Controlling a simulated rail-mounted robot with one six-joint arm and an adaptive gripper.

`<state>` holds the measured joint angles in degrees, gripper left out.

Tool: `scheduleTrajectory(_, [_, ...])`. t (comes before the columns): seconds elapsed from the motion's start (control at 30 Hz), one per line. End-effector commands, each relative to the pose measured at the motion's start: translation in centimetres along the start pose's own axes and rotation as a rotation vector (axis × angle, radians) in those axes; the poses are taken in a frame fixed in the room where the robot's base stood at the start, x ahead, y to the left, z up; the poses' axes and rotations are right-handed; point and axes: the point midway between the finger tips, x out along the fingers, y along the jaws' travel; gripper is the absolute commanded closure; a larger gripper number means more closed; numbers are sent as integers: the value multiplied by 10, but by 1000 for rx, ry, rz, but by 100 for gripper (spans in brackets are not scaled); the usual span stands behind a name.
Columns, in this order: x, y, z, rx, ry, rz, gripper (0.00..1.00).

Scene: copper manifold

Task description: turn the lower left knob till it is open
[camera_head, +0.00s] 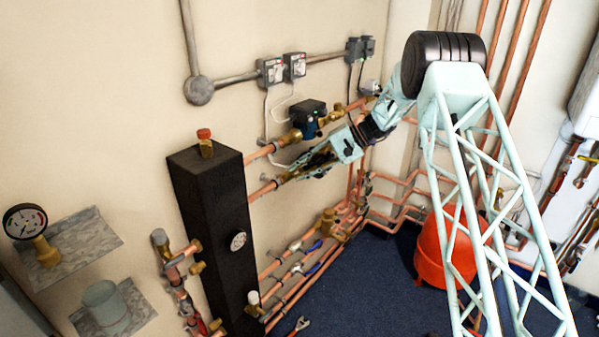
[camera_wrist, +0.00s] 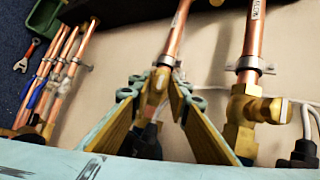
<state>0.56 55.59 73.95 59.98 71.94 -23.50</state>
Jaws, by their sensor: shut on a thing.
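My gripper (camera_head: 312,165) reaches in from the right at the lower of two copper pipes coming out of the black block. In the wrist view my gripper (camera_wrist: 159,84) has its two yellow-lined fingers on either side of the lower left knob (camera_wrist: 156,90), a brass fitting on the copper pipe. The fingers are closed on it and cover much of it, so how far it is turned cannot be told. In the head view the knob is mostly hidden by the gripper.
A second brass valve (camera_wrist: 255,108) sits on the neighbouring pipe, close to my right finger in the wrist view. The tall black block (camera_head: 212,230) stands left of the gripper. Several copper pipes run low along the wall. A red tank (camera_head: 448,250) stands on blue floor.

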Motion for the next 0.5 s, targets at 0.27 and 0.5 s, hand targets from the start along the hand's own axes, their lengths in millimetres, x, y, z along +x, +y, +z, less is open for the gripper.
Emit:
scheduleTrajectory(0.27, [0,0,0,-1,0,0,70])
scheduleTrajectory(0.5, [0,0,0,-1,0,1,70])
